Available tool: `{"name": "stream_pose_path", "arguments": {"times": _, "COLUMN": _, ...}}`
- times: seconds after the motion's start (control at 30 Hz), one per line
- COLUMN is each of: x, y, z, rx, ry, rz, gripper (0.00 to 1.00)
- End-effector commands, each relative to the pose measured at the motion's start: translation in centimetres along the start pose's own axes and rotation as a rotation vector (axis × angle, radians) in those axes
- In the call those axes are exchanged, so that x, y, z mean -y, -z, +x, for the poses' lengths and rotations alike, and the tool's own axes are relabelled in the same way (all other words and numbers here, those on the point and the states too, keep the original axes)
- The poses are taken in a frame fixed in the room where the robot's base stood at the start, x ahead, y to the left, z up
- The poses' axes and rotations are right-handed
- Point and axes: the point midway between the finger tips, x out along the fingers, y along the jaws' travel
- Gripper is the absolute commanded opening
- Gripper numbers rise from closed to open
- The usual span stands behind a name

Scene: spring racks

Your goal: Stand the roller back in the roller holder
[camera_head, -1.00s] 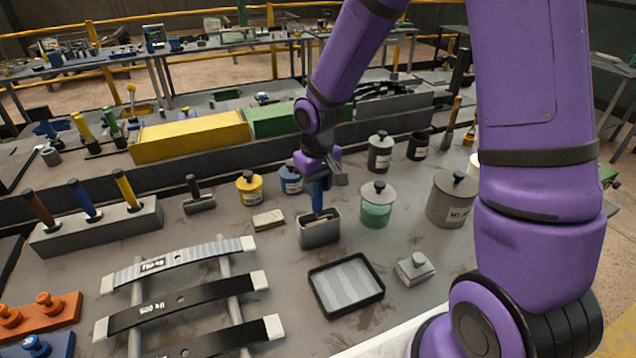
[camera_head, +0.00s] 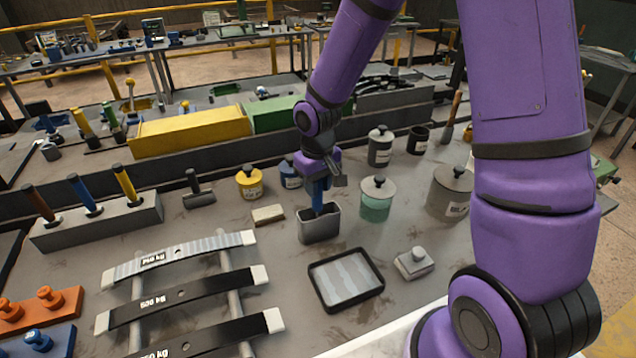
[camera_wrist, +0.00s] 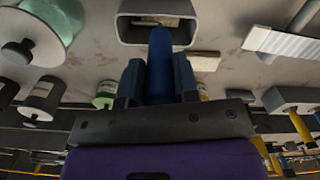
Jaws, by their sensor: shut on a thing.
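The roller's blue handle (camera_head: 319,194) points down from my gripper (camera_head: 320,178) at the grey metal roller holder (camera_head: 319,229). The handle's lower end is at the holder's mouth in the head view, and the roller head is hidden, seemingly inside the box. In the wrist view the blue handle (camera_wrist: 160,62) is between the two dark fingers of my gripper (camera_wrist: 158,80), which are shut on it. The holder (camera_wrist: 127,32) shows its open mouth there, with a tan patch inside. How deep the roller sits cannot be told.
A black-rimmed tray (camera_head: 375,291) lies in front of the holder. A green-filled jar (camera_head: 376,207) stands close on its right, and a tan block (camera_head: 267,214) lies to its left. Yellow (camera_head: 249,184) and blue (camera_head: 290,176) pots stand behind. A grey block (camera_head: 414,263) lies right of the tray.

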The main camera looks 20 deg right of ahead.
Motion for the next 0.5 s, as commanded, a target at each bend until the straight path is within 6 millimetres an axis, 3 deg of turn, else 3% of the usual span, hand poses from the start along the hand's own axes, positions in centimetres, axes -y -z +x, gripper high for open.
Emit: {"name": "stream_pose_path", "arguments": {"times": 0.5, "x": -0.01, "y": 0.0, "z": 0.91, "rx": 0.001, "ry": 0.0, "rz": 0.001, "gripper": 0.0}}
